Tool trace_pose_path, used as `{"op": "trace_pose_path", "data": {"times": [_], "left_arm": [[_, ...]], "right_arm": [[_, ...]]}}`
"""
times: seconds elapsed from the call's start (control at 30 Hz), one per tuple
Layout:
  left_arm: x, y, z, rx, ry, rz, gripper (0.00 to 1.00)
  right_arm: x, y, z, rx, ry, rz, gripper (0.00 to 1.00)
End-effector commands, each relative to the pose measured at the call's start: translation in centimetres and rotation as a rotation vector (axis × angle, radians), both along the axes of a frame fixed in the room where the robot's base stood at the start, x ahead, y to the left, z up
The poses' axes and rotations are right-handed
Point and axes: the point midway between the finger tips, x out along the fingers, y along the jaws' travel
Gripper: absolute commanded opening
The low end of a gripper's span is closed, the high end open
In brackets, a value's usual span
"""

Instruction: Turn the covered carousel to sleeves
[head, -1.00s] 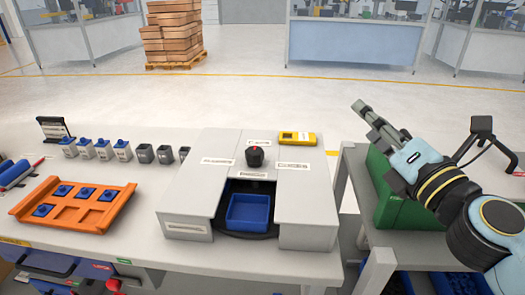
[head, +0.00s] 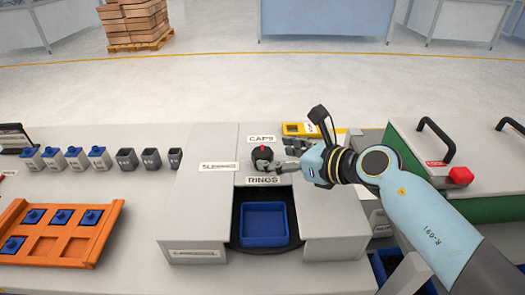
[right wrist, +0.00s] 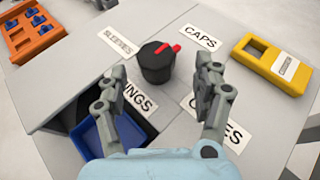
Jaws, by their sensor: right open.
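The covered carousel (head: 208,217) is a light grey housing with a black knob (head: 263,158) on top. The knob also shows in the right wrist view (right wrist: 156,67). Its red pointer (right wrist: 170,51) points towards the CAPS label (right wrist: 200,37). The SLEEVES label (head: 218,166) is left of the knob and the RINGS label (head: 263,180) in front. A fourth label on the right is partly hidden by my gripper. My right gripper (head: 284,156) is open, its fingertips close to the knob; contact is unclear. A blue bin (head: 264,238) shows in the front opening. My left gripper is out of view.
A yellow device (head: 296,129) lies behind the knob. An orange tray (head: 98,236) with several blue pieces and a row of small white and grey containers (head: 125,160) stand left.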

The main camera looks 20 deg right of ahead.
Motion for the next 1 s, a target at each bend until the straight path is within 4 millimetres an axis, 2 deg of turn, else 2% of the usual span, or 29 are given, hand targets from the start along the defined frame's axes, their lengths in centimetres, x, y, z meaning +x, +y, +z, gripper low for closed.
{"op": "trace_pose_path", "data": {"times": [0.07,0.17,0.3,0.37,0.47,0.63,0.8,1.0], "left_arm": [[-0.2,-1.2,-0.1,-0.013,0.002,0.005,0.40],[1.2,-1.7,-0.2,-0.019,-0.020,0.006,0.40],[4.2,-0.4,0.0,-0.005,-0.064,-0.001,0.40],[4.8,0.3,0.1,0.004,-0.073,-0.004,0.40],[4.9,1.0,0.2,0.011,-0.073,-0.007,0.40],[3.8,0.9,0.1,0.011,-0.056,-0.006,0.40],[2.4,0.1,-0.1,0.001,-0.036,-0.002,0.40],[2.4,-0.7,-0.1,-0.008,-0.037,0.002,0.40]], "right_arm": [[1.3,0.7,-0.5,0.004,0.000,-0.002,0.68],[2.6,1.4,-1.1,0.003,-0.001,-0.002,0.68],[3.6,2.0,-1.7,0.003,0.000,-0.001,0.68],[3.8,2.2,-1.8,0.002,0.000,-0.001,0.68],[4.0,2.2,-1.9,0.001,-0.001,-0.001,0.68],[4.0,2.2,-1.9,0.001,-0.001,-0.001,0.68],[4.0,2.2,-1.9,0.001,-0.001,-0.001,0.47],[3.9,2.2,-1.9,0.002,0.000,-0.002,0.21]]}}
